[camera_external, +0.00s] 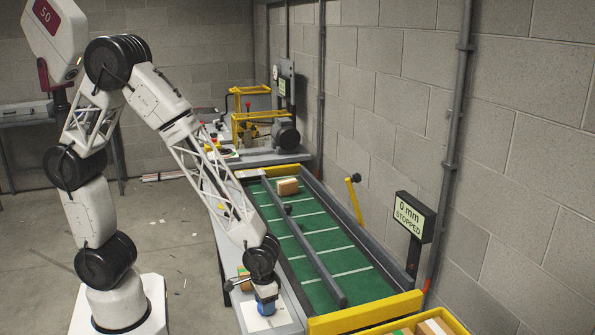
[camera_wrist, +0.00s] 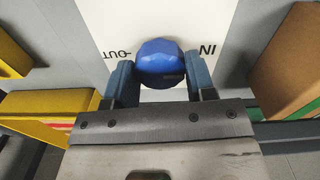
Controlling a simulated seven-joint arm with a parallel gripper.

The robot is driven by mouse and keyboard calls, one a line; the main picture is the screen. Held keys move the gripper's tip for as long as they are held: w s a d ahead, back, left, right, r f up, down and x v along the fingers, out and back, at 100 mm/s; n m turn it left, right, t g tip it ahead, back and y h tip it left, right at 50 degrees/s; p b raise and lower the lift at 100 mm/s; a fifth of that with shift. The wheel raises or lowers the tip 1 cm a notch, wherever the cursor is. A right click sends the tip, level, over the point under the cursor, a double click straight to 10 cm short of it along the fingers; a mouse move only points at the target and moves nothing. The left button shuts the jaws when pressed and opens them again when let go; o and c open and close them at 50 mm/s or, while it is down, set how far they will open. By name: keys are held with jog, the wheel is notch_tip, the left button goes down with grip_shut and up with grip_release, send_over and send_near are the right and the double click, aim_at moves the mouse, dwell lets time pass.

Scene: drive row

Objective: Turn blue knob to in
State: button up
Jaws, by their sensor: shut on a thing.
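The blue knob (camera_wrist: 160,60) sits on a white panel (camera_wrist: 100,25) marked "OUT" on one side and "IN" on the other in the wrist view. The panel's lettering looks upside down there. My gripper (camera_wrist: 162,80) has one finger on each side of the knob and is shut on it. In the external view my gripper (camera_external: 265,291) points down at the knob (camera_external: 265,308) at the front end of the conveyor's side table. The knob's pointer mark cannot be made out.
A green conveyor (camera_external: 330,235) with a grey guide bar (camera_external: 305,245) runs beside the knob panel. A brown box (camera_external: 287,187) lies at its far end. A display (camera_external: 410,217) reads "0 mm STOPPED". A yellow frame (camera_external: 365,313) crosses the conveyor's near end. A cardboard-coloured block (camera_wrist: 288,60) stands close right of my gripper.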

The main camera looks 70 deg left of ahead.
jog(key=o, duration=0.9)
jog(key=shift+r, duration=0.1)
jog(key=shift+r, duration=3.85)
